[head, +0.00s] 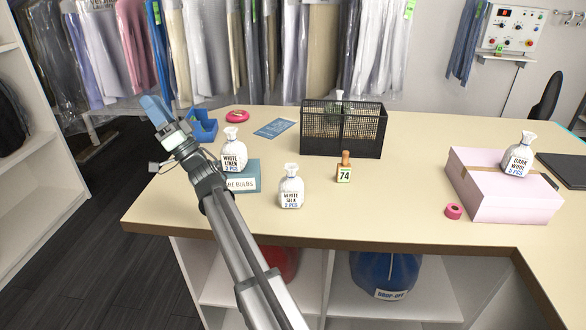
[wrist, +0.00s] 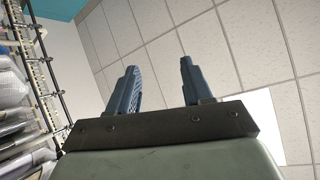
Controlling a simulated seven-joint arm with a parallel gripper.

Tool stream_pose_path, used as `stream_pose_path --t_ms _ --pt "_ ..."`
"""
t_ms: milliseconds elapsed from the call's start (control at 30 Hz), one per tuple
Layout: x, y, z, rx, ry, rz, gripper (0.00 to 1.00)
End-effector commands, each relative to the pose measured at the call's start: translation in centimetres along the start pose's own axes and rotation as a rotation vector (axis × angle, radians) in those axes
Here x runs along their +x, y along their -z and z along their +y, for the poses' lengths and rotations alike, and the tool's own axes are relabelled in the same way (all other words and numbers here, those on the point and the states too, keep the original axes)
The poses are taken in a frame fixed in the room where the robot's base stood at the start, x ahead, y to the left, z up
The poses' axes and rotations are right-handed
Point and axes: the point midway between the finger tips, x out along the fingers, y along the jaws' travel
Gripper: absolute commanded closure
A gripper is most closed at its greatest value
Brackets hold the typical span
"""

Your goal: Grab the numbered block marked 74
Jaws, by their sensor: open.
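The block marked 74 (head: 344,173) stands on the counter in the head view, right of the middle. My gripper (head: 155,110) is raised over the left part of the counter, well to the left of the block. In the wrist view its two blue fingers (wrist: 160,85) are apart with nothing between them. The wrist view shows only ceiling and hanging garments, not the block.
A black mesh basket (head: 342,142) stands just behind the block. A white silk bag (head: 291,187) stands to its left, near a white linen bag (head: 233,150) on a teal book (head: 244,181). Counter in front of the block is clear.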

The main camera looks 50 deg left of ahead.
Motion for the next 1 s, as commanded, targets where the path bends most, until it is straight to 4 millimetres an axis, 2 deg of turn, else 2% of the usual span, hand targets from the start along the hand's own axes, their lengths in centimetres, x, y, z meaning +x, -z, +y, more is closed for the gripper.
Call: stream_pose_path --t_ms 33,167,200,267,400,500,633,767,900,1000 --pt "-1.6 3.3 0.8 0.02 -0.055 0.063 0.5" --pt "-6.0 11.0 3.6 0.092 -0.205 0.236 0.5" --pt "-7.6 13.3 4.4 0.118 -0.25 0.29 0.5" --pt "-10.1 16.6 5.5 0.162 -0.316 0.371 0.5" --pt "-16.5 23.2 7.4 0.279 -0.45 0.556 0.5" --pt "-21.3 27.3 8.3 0.377 -0.529 0.684 0.5" --pt "-27.5 31.4 8.7 0.522 -0.61 0.841 0.5" --pt "-33.3 34.2 8.6 0.696 -0.665 0.986 0.5" --pt "-39.0 35.1 7.8 0.929 -0.695 1.12 0.5" --pt "-42.3 34.7 7.0 1.122 -0.697 1.197 0.5"
